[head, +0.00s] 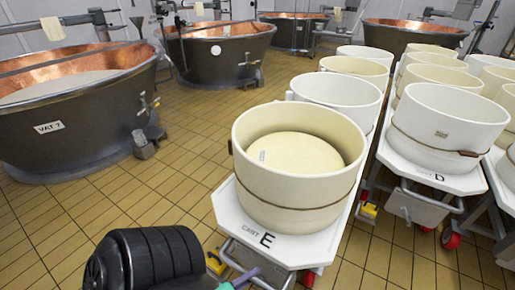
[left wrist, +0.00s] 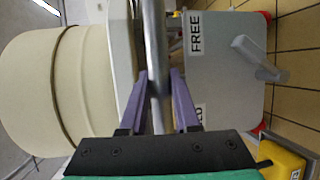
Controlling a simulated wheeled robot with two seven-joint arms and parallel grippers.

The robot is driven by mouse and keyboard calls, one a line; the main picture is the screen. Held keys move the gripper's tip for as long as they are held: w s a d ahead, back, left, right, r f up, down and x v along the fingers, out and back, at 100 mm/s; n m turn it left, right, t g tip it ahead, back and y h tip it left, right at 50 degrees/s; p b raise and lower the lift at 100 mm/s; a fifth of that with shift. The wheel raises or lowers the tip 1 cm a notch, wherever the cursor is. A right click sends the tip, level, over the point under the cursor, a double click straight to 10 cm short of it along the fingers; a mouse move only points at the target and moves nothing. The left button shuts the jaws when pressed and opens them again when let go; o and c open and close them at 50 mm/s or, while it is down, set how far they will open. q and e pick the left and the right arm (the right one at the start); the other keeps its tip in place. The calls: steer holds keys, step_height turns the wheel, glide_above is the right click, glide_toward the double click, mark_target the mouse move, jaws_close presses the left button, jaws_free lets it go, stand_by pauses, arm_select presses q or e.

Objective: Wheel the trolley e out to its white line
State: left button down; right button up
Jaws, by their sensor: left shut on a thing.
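Trolley E (head: 235,217) is a white-topped cart marked "CART E", standing at the near end of its row. It carries a large cream round mould (head: 292,200) with a brown band, holding a pale round slab. My left gripper (head: 240,283) is at the trolley's near end, mostly cut off by the frame's bottom. In the left wrist view its purple fingers (left wrist: 158,100) are shut on an upright-looking metal bar, the trolley's handle (left wrist: 157,50). Beside it is a grey plate (left wrist: 225,85) with a lever (left wrist: 258,60) and a "FREE" label. My right gripper and the white line are not in view.
Cart D (head: 435,172) stands close on the right, with more moulds behind. A yellow block (head: 216,262) is at trolley E's near left corner. Vat 7 (head: 80,120) stands left, other copper vats behind. Tiled floor between vat 7 and the trolley is clear.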

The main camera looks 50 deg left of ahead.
arm_select(q)
steer(key=shift+s+f, duration=0.25)
steer(key=shift+f, duration=0.1)
steer(key=c, duration=0.7)
jaws_free()
steer(key=shift+w, duration=0.1)
steer(key=shift+o, duration=0.2)
steer(key=shift+w+a+f, duration=0.1)
steer(key=shift+w, duration=0.05)
steer(key=s+r, duration=0.2)
steer(key=s, duration=1.2)
steer(key=shift+s+a+r, duration=0.2)
steer(key=shift+a+r, duration=0.2)
steer(key=shift+a, duration=0.05)
